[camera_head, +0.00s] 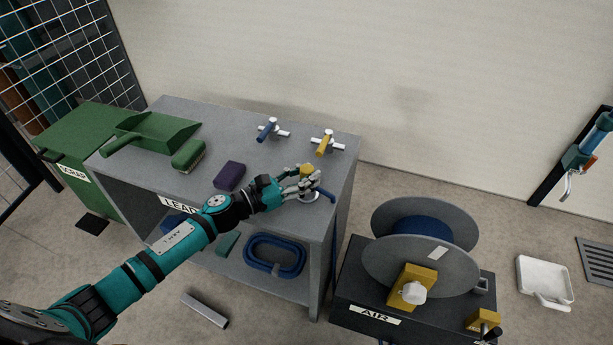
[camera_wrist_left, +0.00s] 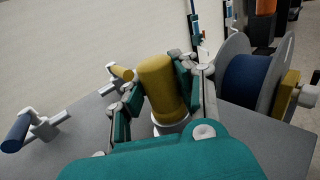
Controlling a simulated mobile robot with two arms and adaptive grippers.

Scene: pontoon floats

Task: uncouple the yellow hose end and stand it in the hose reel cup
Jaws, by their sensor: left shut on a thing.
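My left gripper (camera_head: 304,184) is shut on the yellow hose end (camera_head: 306,170) at the front right corner of the grey bench. In the left wrist view the hose end (camera_wrist_left: 160,82) is an upright yellow cylinder between the fingers, above a pale round fitting (camera_wrist_left: 171,126). I cannot tell whether it is still joined to that fitting. A blue hose (camera_head: 334,215) runs from there over the bench edge. The hose reel (camera_head: 420,262) stands to the right on a dark box marked AIR. I cannot make out its cup for certain. My right gripper is not in view.
On the bench (camera_head: 215,112) are a blue-handled valve (camera_head: 266,131), a yellow-handled valve (camera_head: 325,145), a purple sponge (camera_head: 229,176), a green brush (camera_head: 189,155) and a green dustpan (camera_head: 150,133). A white tray (camera_head: 544,279) lies on the floor at right.

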